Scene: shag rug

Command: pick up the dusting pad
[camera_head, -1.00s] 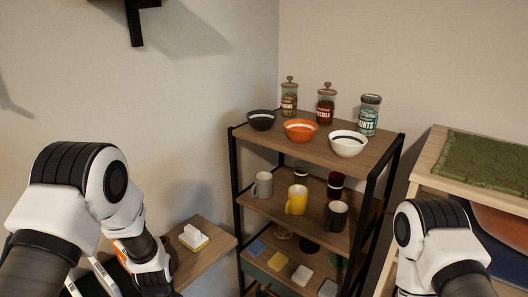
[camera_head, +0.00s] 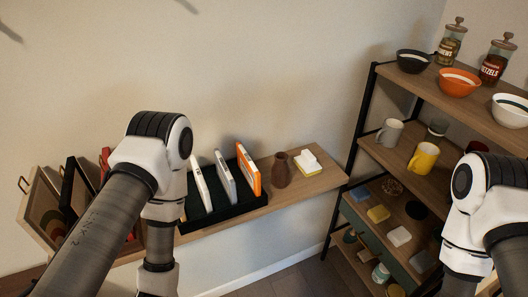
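A brown vase (camera_head: 281,170) stands just left of the pad. Further left, a dark rack (camera_head: 225,211) holds upright white and orange cases. The black-framed shelving unit (camera_head: 364,118) at right holds bowls, jars, mugs and small coloured pads. Floor shows between shelf and unit.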

